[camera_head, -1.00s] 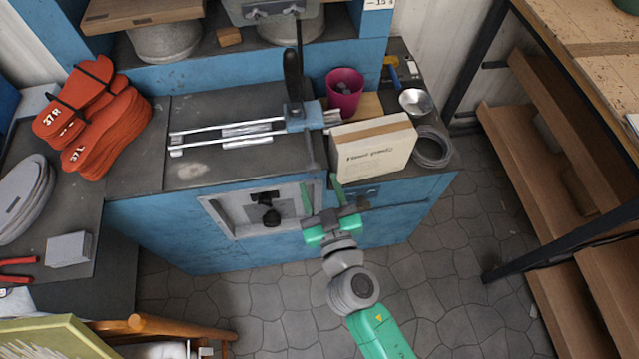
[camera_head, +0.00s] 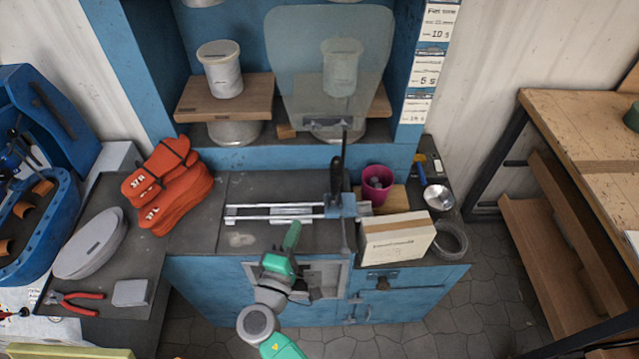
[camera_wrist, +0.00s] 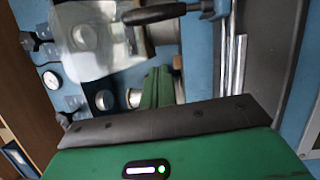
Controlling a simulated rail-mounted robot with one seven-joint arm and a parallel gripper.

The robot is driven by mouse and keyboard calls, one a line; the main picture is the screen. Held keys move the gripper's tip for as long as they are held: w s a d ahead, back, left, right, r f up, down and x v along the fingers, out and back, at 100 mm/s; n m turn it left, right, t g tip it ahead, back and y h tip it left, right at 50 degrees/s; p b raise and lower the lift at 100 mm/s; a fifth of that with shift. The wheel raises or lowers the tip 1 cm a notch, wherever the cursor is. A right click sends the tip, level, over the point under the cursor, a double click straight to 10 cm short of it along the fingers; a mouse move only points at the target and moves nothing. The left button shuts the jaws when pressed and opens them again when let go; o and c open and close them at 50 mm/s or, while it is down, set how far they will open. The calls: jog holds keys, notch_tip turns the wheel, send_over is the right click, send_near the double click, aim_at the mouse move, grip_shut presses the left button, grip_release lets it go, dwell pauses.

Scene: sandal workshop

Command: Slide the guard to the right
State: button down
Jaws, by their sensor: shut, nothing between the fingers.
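The guard (camera_head: 300,70) is a large clear panel standing upright in front of the blue press shelves; it also shows in the wrist view (camera_wrist: 85,45). Below it, a carriage (camera_head: 345,206) with a black handle (camera_head: 337,175) sits at the right end of two silver rails (camera_head: 265,212). The handle (camera_wrist: 155,14) and rails (camera_wrist: 232,65) show in the wrist view too. My gripper (camera_head: 293,232) is shut and empty, over the bench's front, left of the carriage and below the guard. Its green fingers (camera_wrist: 158,88) appear apart from the guard and handle.
Orange sandal soles (camera_head: 168,187) lie left. A white pot (camera_head: 220,70) stands on a wooden shelf behind.

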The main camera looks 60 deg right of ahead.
jog(key=d, duration=1.3)
jog(key=shift+s+r, duration=0.35)
jog(key=shift+s, duration=0.1)
jog(key=shift+s+d, duration=0.1)
